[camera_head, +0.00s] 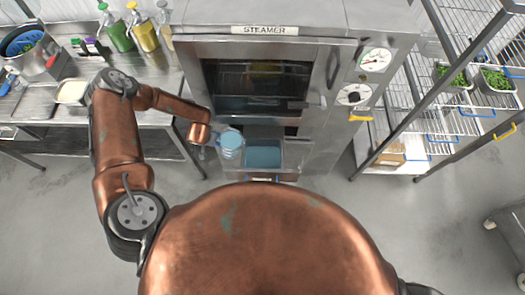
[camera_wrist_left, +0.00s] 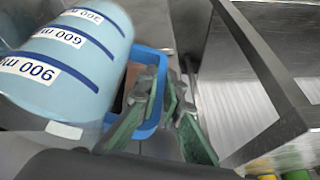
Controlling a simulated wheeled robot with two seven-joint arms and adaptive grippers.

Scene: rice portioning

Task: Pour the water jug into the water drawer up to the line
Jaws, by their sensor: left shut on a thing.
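The water jug (camera_head: 230,152) is light blue, at the left side of the open water drawer below the steamer. In the left wrist view the jug (camera_wrist_left: 62,75) shows dark blue lines marked 300, 600 and 900 ml. The drawer (camera_head: 264,156) is pulled out and looks blue inside; its fill line is too small to make out. My left gripper (camera_head: 215,139) is shut on the jug. Its green-padded fingers (camera_wrist_left: 161,84) close together beside the jug's body. I cannot tell how far the jug is tilted. My right gripper is out of view.
The steamer (camera_head: 262,75) stands behind the drawer, its door with a dark window. A steel counter (camera_head: 150,112) at left holds bottles, a pot and a white container (camera_head: 72,92). A wire rack (camera_head: 430,100) stands at right. The floor between is clear.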

